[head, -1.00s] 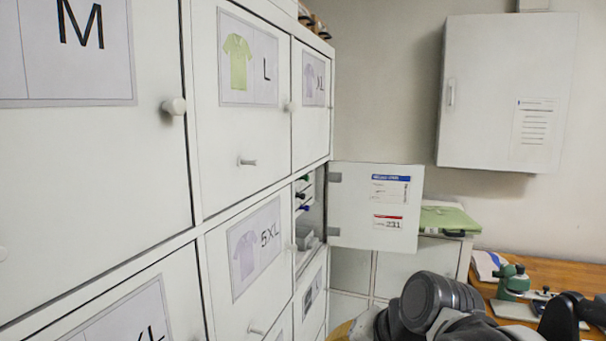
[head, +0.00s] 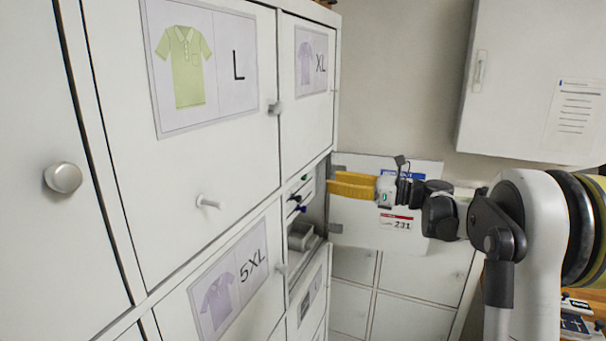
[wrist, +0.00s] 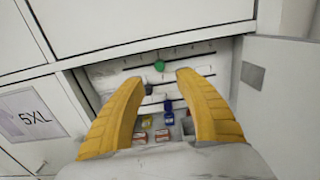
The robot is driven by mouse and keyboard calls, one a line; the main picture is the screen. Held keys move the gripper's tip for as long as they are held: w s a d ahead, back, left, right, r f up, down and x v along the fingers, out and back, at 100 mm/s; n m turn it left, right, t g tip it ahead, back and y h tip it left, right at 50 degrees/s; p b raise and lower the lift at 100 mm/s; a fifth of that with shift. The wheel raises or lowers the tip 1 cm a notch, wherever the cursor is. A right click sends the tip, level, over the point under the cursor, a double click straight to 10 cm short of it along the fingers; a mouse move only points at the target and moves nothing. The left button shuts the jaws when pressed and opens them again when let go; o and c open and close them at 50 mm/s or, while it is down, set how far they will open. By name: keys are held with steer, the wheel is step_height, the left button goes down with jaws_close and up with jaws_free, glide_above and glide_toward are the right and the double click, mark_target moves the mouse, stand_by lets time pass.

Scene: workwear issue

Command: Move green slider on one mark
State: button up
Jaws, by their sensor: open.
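The green slider (wrist: 160,65) is a round knob on the uppermost dark slot of the white panel inside the open compartment. In the head view the green slider (head: 304,178) is a tiny spot at the compartment opening. A dark slider (wrist: 148,89) and a blue slider (wrist: 168,105) sit on lower slots. My gripper (wrist: 157,76) has its two yellow fingers spread wide and empty, pointing into the compartment. The green knob appears between the fingertips, slightly beyond them; I see no contact. In the head view my gripper (head: 332,184) is in front of the open door.
The compartment's open door (head: 350,212) stands at the right, behind my gripper. Small red-and-white boxes (wrist: 140,137) and a grey item (wrist: 187,126) lie low in the compartment. Closed cabinet doors with shirt labels (head: 200,65) line the left. A wall cabinet (head: 530,80) hangs at the right.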

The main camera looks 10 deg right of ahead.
mark_target(306, 177)
steer(key=x, duration=0.9)
jaws_close()
